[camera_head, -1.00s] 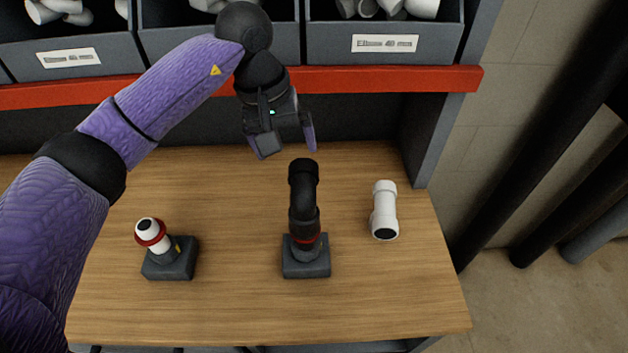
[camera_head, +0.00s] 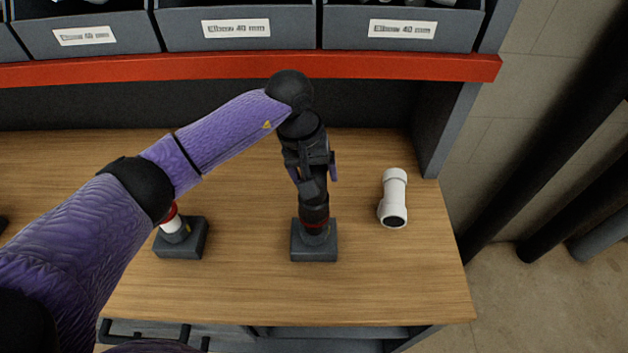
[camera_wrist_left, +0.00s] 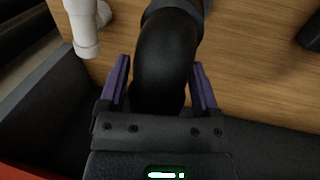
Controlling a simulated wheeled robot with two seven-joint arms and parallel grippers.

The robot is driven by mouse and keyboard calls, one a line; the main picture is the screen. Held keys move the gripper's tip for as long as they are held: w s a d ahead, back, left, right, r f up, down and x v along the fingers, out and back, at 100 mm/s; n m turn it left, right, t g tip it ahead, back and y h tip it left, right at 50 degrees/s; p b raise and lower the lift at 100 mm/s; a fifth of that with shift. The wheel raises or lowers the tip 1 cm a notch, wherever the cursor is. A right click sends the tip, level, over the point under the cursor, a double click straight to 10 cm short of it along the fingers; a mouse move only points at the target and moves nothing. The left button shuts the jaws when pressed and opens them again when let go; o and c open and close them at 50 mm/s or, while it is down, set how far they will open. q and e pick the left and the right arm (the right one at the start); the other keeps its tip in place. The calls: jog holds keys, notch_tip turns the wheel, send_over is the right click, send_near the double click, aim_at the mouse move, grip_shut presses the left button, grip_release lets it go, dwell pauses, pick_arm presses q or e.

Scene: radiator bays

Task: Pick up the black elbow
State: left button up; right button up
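The black elbow (camera_head: 315,197) stands upright on a dark grey block (camera_head: 314,244) in the middle of the wooden table. A dark red ring shows around its lower part. My left gripper (camera_head: 315,178) is over its upper end and hides part of it in the head view. In the left wrist view the elbow (camera_wrist_left: 166,55) lies between the two purple fingers (camera_wrist_left: 160,85), which are open, with a gap visible on each side. My right gripper is not in view.
A white pipe fitting (camera_head: 394,198) lies on the table to the right. A second block (camera_head: 181,241) at left holds a white piece with a red ring, partly behind my arm. A red shelf edge (camera_head: 400,66) and labelled bins (camera_head: 240,28) are at the back.

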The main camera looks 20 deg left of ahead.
pick_arm(q)
jog(key=c, duration=0.7)
jog(key=shift+c, duration=1.3)
notch_tip(320, 180, up, 8)
jog(key=shift+w+r, duration=0.1)
jog(key=shift+r, duration=0.1)
jog(key=n+p, duration=0.2)
jog(key=shift+a+f+n+p, duration=0.1)
jog(key=shift+a+n+p, duration=0.1)
jog(key=shift+n+p, duration=0.15)
jog(key=f+n, duration=0.1)
jog(key=f+n+p, duration=0.1)
jog(key=s+f+n+t+p, duration=0.1)
jog(key=shift+a+y, duration=0.3)
jog(key=shift+f, duration=0.45)
jog(key=shift+w+f+b, duration=0.15)
jog(key=shift+f+b, duration=0.3)
jog(key=shift+f, duration=0.25)
jog(key=shift+f+b, duration=0.7)
jog(key=shift+f, duration=0.65)
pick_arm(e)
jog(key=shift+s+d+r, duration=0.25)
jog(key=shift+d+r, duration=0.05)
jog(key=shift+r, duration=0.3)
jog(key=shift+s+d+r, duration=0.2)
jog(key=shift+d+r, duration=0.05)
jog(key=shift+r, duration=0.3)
